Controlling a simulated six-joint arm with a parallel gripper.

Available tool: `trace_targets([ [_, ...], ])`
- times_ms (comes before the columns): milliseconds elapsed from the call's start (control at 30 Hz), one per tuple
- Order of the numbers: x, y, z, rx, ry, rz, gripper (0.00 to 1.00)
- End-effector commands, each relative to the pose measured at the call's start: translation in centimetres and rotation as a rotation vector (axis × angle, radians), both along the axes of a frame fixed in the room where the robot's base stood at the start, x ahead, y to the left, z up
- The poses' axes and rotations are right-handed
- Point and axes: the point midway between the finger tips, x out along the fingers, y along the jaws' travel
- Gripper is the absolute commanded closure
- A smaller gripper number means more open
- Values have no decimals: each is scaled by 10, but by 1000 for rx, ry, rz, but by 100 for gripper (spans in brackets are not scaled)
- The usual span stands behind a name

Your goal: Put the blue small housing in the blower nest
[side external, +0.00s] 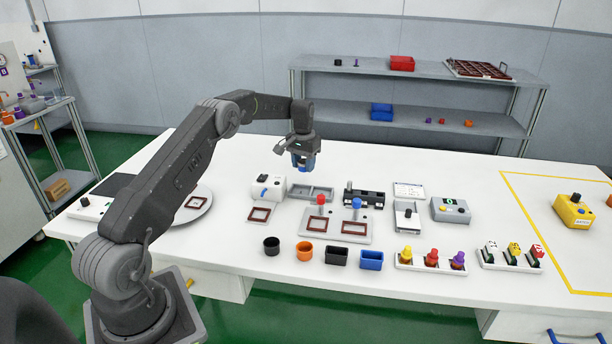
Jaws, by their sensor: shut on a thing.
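My gripper (303,166) is in the air above the back middle of the white table, pointing down. It is shut on a small blue piece, which I take to be the blue small housing (302,159); the fingers hide much of it. Below and to the left stands a white rounded unit (268,187), which looks like the blower. In front of it a square brown-red frame on a pale plate (260,214) looks like its nest, and its middle appears empty. The held piece is apart from both.
A plate with two frames and red and blue knobs (322,230) stands right of the nest. A grey tray (311,192) lies below the gripper. Black (271,246), orange (305,250) and blue (371,260) containers line the front.

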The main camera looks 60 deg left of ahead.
Motion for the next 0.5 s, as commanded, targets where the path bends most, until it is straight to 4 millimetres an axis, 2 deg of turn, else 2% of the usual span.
trace_targets([
  [167, 4, -2, -8, 0, 1, 1, 81],
  [400, 3, -2, -40, -1, 2, 1, 81],
  [500, 3, -2, -43, 0, 0, 1, 81],
])
